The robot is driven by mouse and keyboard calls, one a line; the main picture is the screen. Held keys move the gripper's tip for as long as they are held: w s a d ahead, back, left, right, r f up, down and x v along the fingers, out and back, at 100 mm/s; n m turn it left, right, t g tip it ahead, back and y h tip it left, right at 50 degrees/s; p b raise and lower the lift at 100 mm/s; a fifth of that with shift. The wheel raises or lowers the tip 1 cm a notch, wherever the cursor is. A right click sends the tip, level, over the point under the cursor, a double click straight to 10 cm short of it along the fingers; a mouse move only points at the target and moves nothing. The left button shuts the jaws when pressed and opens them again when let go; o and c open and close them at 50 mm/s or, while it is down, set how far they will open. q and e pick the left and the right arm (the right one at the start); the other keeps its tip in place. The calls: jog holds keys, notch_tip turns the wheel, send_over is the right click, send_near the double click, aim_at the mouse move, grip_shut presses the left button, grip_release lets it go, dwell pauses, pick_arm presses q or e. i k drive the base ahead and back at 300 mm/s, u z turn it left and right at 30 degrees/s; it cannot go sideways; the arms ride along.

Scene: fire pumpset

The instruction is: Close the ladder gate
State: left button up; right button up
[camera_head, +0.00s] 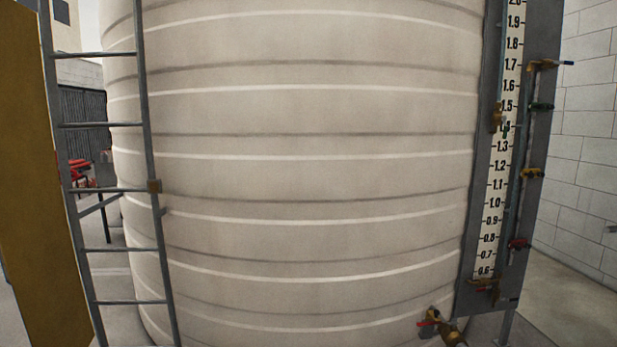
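A grey metal ladder (98,125) stands upright at the left, in front of the big pale tank. A flat dark-yellow panel (38,180) stands at the far left edge, beside the ladder's left rail; it looks like the ladder gate, swung open and leaving the rungs uncovered. Its left part is cut off by the picture edge, and no handle shows on it. Neither of my grippers is in view.
The ribbed cream tank (310,180) fills the middle. At the right are a level gauge board (499,150) with several small valves, and a brass valve with a red handle (440,325) low on the tank. A white block wall (590,140) stands far right.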

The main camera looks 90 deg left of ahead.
aim_at(37, 260)
jog(key=k, duration=2.8)
jog(key=u, duration=3.65)
jog(key=k, duration=0.1)
jog(key=z, duration=1.8)
